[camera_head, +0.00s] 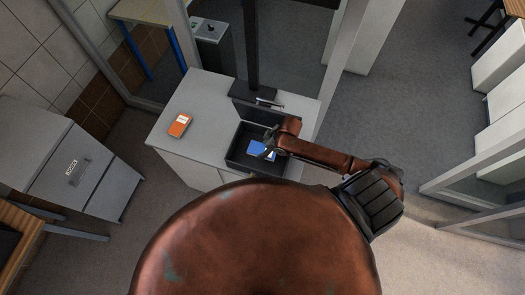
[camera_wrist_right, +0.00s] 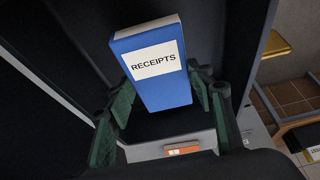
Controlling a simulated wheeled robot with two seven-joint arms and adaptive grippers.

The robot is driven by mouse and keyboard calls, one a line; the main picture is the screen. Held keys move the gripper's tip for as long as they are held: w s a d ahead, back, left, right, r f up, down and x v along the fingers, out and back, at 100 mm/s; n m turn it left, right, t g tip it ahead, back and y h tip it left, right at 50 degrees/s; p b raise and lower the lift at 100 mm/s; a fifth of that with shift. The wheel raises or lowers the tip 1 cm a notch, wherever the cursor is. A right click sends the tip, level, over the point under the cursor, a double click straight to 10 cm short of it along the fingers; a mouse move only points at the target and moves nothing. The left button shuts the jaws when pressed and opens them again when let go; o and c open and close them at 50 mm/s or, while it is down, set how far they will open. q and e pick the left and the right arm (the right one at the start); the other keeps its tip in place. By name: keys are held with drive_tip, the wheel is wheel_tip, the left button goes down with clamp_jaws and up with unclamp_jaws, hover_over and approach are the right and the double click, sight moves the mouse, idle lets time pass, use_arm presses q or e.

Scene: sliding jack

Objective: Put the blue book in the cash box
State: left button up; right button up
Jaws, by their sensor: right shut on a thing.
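The blue book (camera_head: 258,149) has a white label reading RECEIPTS, which shows in the right wrist view (camera_wrist_right: 153,62). My right gripper (camera_head: 270,148) is shut on it, with green finger pads on either side of it in the right wrist view (camera_wrist_right: 160,100). In the head view the book and gripper lie within the box's outline. I cannot tell whether the book touches the box floor. My left gripper is not in view.
An orange book (camera_head: 180,125) lies on the counter (camera_head: 192,98), left of the box. A dark upright post stands behind the box. A grey drawer cabinet (camera_head: 75,165) stands at the left. The counter between the orange book and the box is clear.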

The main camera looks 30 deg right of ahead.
drive_tip(key=shift+w+a+f, duration=0.2)
drive_tip(key=shift+w, duration=0.05)
drive_tip(key=shift+f+p, duration=0.3)
drive_tip(key=shift+f, duration=1.4)
drive_tip(key=o, duration=1.2)
drive_tip(key=shift+f, duration=0.15)
drive_tip(key=b+v, duration=0.1)
drive_tip(key=v, duration=1.1)
drive_tip(key=shift+b, duration=0.3)
